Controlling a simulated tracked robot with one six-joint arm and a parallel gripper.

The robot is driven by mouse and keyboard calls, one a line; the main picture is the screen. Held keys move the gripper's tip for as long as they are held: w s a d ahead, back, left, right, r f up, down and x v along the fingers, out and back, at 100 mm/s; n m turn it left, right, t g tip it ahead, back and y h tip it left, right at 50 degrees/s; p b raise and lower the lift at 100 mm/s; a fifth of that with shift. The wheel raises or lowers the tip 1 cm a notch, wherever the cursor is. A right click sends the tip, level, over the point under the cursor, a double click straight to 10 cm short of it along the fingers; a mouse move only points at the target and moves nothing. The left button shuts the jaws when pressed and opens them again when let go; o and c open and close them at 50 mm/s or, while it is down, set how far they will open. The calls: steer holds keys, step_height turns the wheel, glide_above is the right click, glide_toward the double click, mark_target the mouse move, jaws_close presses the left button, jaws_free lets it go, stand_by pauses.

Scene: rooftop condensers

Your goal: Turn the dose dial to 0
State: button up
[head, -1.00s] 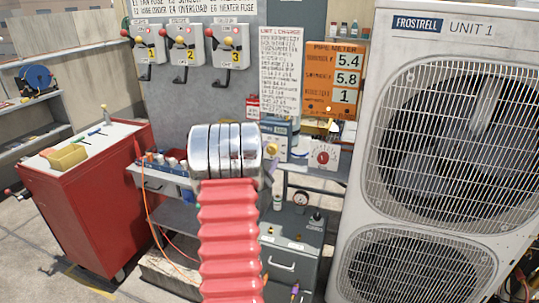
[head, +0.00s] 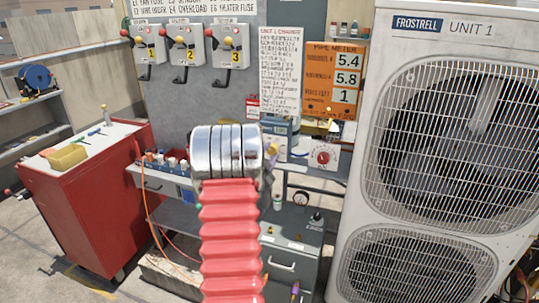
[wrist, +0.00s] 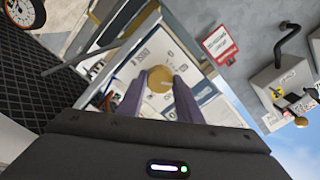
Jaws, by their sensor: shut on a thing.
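In the wrist view, my gripper (wrist: 160,88) has its two purple-grey fingers on either side of a round brass knob (wrist: 159,77), which I take to be the dose dial. The gripper is shut on it. The knob sits on a pale panel (wrist: 150,52) with small dark marks, too small to read. In the head view, my silver and red arm hides most of the gripper and the knob. A blue and white box (head: 279,133) shows partly behind the arm. The dial's reading cannot be made out.
A white box with a red dial (head: 323,155) stands right of the arm. The tall condenser (head: 430,25) is at the right, a red cabinet (head: 90,200) at the left. Three lever switches (head: 187,50) and an orange pipe meter board (head: 333,80) are behind.

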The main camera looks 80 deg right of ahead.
steer(key=shift+f+n, duration=0.1)
steer(key=shift+n, duration=0.2)
steer(key=n, duration=0.6)
steer(key=shift+n, duration=0.4)
steer(key=n, duration=0.3)
steer(key=shift+n, duration=2.3)
steer(key=o, duration=1)
steer(key=shift+o, duration=0.2)
steer(key=shift+a, duration=0.1)
